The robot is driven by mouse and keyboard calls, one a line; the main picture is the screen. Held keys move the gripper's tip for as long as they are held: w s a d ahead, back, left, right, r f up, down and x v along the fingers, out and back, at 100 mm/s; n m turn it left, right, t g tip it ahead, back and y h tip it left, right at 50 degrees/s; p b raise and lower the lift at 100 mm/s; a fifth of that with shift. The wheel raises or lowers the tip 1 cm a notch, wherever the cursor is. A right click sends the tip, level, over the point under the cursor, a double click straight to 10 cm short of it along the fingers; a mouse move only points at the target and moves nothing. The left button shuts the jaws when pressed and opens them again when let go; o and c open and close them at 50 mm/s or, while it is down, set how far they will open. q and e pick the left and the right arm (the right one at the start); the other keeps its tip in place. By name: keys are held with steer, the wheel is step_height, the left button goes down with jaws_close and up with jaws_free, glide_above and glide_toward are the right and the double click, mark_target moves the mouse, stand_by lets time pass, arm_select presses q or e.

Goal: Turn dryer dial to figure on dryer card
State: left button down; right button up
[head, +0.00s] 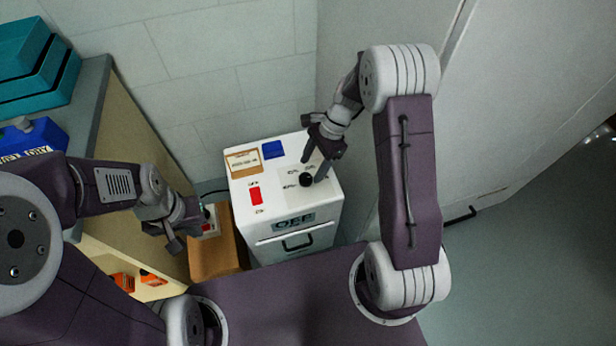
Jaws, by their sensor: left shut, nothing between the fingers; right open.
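The dryer (327,212) is a white box with a grey display on its front reading what looks like "OFF" and a dark handle below. On its top is a round black dial (306,180) with small printed marks around it. A brown-framed card (243,161) lies at the top's back left; its print is too small to read. My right gripper (313,170) is open above the dial, its fingers on either side of it; whether they touch it I cannot tell. My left gripper (180,240) is shut and empty, left of the dryer.
A brown box (222,262) stands left of the dryer. A shelf bench with teal boxes (40,70) and a blue container (35,137) is at the left. Walls close off the back.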

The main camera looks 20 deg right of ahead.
mark_target(306, 177)
steer(key=b+x, duration=0.1)
steer(key=x, duration=0.3)
steer(key=shift+s, duration=0.1)
jaws_close()
steer(key=shift+r+n+p, duration=0.25)
steer(key=shift+n+p, duration=0.25)
steer(key=shift+p, duration=0.35)
steer(key=n+g+p, duration=0.1)
steer(key=n+p, duration=0.1)
steer(key=n+g+p, duration=0.1)
steer(key=n+p, duration=0.1)
steer(key=shift+w+a+h+p, duration=0.1)
steer(key=shift+w+h+p, duration=0.1)
steer(key=shift+h+p, duration=0.2)
steer(key=n+p, duration=0.1)
steer(key=n+h, duration=0.1)
steer(key=n, duration=0.1)
steer(key=shift+w+a+f+n+g+p, duration=0.1)
steer(key=shift+f+n+g+p, duration=0.05)
steer(key=shift+n+g+p, duration=0.2)
steer(key=shift+n+g+h+p, duration=0.25)
steer(key=shift+n+h+p, duration=0.3)
steer(key=shift+n, duration=0.9)
steer(key=shift+f, duration=0.1)
